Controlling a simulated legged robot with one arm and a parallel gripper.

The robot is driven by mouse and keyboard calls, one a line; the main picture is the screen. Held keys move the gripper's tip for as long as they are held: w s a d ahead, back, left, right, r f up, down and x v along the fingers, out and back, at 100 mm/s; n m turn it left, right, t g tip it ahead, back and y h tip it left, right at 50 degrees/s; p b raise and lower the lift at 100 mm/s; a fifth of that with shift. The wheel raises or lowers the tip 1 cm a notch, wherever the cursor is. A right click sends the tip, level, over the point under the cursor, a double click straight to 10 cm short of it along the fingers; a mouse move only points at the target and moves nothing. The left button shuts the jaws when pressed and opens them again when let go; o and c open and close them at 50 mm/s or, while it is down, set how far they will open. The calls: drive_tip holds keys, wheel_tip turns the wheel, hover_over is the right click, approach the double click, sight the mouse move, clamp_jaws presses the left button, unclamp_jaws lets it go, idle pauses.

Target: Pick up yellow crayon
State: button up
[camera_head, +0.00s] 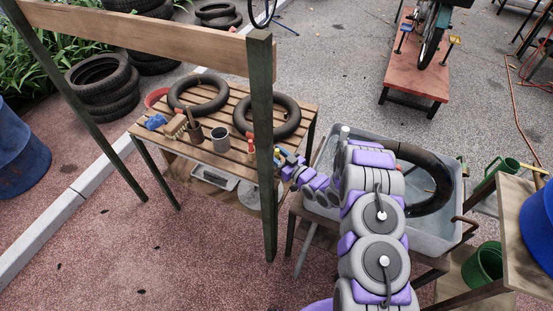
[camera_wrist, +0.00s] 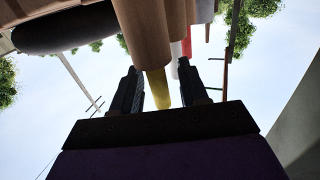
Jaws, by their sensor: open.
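The yellow crayon (camera_wrist: 159,89) shows in the wrist view as a yellow piece at the end of a brown cylinder (camera_wrist: 146,35). My gripper (camera_wrist: 160,80) is open, with one dark finger on each side of the yellow piece. There is sky-coloured space between the fingers and the yellow piece, and I cannot tell its exact depth. In the head view, my gripper (camera_head: 281,157) is at the right end of the slatted table, beside the dark green post. The crayon cannot be made out clearly there.
The slatted table (camera_head: 232,152) holds two black tyre rings (camera_head: 199,94), a grey cup (camera_head: 220,139), a brown cup (camera_head: 195,134) and a blue item (camera_head: 155,122). The dark green post (camera_head: 263,150) stands close to my gripper. A grey tub (camera_head: 430,240) sits right of my arm.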

drive_tip(key=shift+d, duration=0.1)
clamp_jaws()
drive_tip(key=shift+r, duration=0.1)
idle(0.4)
